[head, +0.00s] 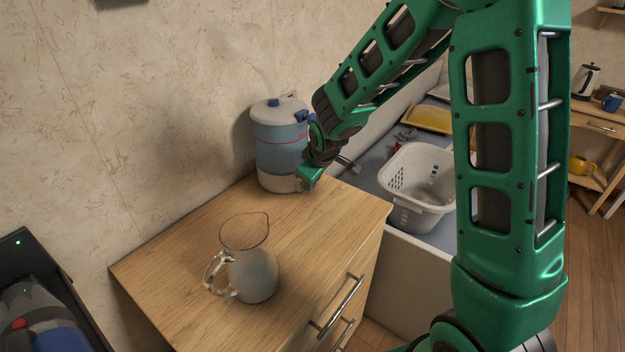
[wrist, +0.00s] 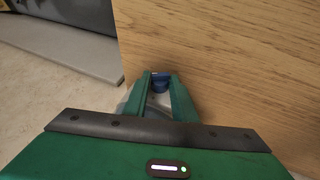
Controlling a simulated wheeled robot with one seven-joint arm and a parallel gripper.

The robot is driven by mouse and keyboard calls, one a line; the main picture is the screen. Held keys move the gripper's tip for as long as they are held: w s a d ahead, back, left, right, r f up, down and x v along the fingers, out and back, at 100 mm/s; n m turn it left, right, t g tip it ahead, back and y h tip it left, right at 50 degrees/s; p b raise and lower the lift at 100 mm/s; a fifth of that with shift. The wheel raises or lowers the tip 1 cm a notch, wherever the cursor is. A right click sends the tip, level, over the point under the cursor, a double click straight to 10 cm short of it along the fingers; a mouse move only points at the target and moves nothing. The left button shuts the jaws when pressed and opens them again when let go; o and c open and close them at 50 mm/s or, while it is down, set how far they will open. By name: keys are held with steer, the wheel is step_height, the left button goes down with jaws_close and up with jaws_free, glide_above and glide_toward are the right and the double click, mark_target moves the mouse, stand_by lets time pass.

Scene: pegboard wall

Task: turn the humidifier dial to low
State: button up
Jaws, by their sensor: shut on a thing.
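The humidifier (head: 272,143) stands upright at the back of the wooden cabinet top, against the wall. It has a white lid and base, a translucent blue tank and a blue cap on top. My gripper (head: 300,178) is at the right front of its base. In the wrist view my gripper (wrist: 160,88) has its two green fingers closed on a small blue dial (wrist: 160,78). The fingers hide part of the dial, so its setting cannot be read. In the head view the dial is hidden behind my gripper.
A glass pitcher (head: 252,272) stands near the front of the cabinet top (head: 185,255), with bare wood between it and the humidifier. A white basket (head: 416,213) is to the right, beyond the cabinet edge. A yellow tray (head: 430,118) lies farther back.

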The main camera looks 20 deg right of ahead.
steer(key=shift+d, duration=0.1)
stand_by(0.3)
steer(key=o, duration=0.7)
steer(key=v, duration=1)
steer(key=shift+s+r, duration=0.15)
steer(key=shift+r, duration=0.05)
